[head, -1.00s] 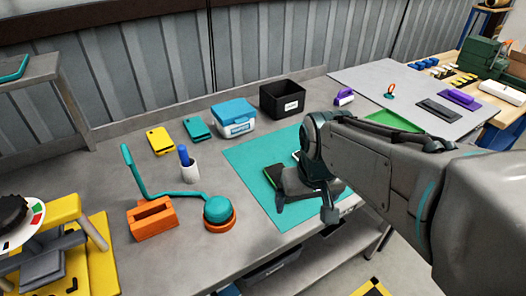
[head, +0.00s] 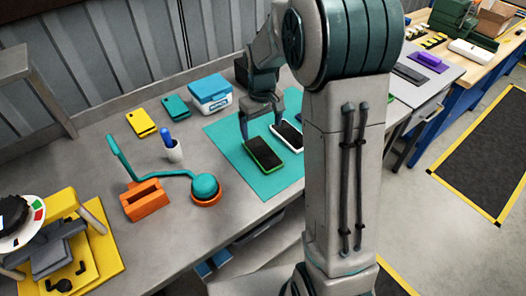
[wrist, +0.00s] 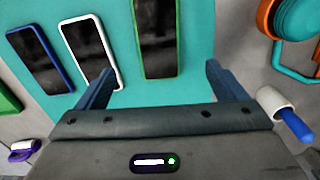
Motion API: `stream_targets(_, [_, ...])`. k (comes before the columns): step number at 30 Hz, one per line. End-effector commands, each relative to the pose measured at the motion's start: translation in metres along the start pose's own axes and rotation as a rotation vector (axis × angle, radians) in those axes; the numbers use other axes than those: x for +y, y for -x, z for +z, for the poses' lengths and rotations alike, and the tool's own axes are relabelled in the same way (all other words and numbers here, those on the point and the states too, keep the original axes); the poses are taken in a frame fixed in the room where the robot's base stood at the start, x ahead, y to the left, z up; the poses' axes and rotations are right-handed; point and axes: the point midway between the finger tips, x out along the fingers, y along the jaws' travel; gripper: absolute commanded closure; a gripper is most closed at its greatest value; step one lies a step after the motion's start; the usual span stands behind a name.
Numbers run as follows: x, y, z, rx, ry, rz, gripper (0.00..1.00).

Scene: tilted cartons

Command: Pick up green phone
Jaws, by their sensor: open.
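The green phone (head: 264,154), dark-screened with a bright green edge, lies flat on the teal mat (head: 222,124). A white-edged phone (head: 287,135) lies beside it on the right. My gripper (head: 262,122) is open and empty at the far side of the green phone, fingers pointing down. In the wrist view, the green phone (wrist: 158,38) is ahead of my gripper (wrist: 160,84), its near end lined up between the fingers. The white-edged phone (wrist: 90,50) and a blue-edged phone (wrist: 40,58) are to its left.
The left bench has free room.

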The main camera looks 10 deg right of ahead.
Motion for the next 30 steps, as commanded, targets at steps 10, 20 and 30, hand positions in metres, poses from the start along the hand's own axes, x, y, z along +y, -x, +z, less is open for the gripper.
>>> stream_targets(10, [0.001,-0.052,0.0,-0.001,-0.002,0.0,0.09])
stream_targets(20, [0.003,-0.082,0.0,-0.004,-0.001,-0.001,0.09])
stream_targets(30, [0.003,-0.107,-0.001,0.0,-0.001,0.0,0.09])
